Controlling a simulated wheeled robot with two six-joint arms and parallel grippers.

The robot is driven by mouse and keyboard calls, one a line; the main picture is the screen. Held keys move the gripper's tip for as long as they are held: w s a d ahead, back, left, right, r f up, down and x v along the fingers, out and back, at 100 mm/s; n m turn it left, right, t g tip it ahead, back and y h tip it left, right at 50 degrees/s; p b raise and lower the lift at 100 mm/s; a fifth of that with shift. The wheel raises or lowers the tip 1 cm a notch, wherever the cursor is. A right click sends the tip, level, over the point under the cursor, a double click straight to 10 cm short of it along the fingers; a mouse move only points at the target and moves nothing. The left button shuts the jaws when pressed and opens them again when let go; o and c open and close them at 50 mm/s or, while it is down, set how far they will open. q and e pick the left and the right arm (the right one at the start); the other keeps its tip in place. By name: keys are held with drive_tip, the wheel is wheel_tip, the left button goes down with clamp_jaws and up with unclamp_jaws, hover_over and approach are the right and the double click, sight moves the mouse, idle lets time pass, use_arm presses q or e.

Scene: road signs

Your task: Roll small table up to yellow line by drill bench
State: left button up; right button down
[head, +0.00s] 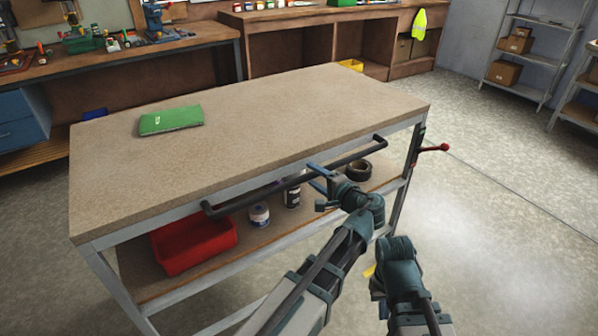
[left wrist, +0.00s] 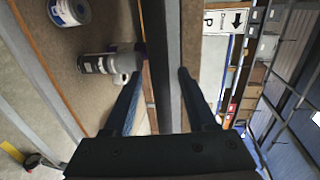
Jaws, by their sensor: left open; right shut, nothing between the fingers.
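The small table (head: 270,115) has a speckled beige top, a grey frame and a lower shelf. A dark bar handle (head: 232,202) runs along its near side. My left gripper (head: 322,180) is at the handle's right half; in the left wrist view its open fingers (left wrist: 162,100) stand either side of a dark bar, not closed on it. My right gripper (head: 376,290) is shut and empty, low in front of the table, its fingertips mostly hidden. A yellow strip (left wrist: 12,152) shows in the left wrist view; I cannot tell whether it is the line. The table's wheels are out of view.
A green case (head: 171,120) lies on the tabletop. A red bin (head: 195,245), bottles and a black tape roll (head: 358,170) sit on the lower shelf. A workbench with tools (head: 120,60) stands behind left. Shelves (head: 535,50) stand back right. Floor to the right is clear.

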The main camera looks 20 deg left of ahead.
use_arm(q)
drive_tip(key=shift+w+a+f, duration=0.1)
drive_tip(key=shift+w+a, duration=0.25)
clamp_jaws()
idle(1.2)
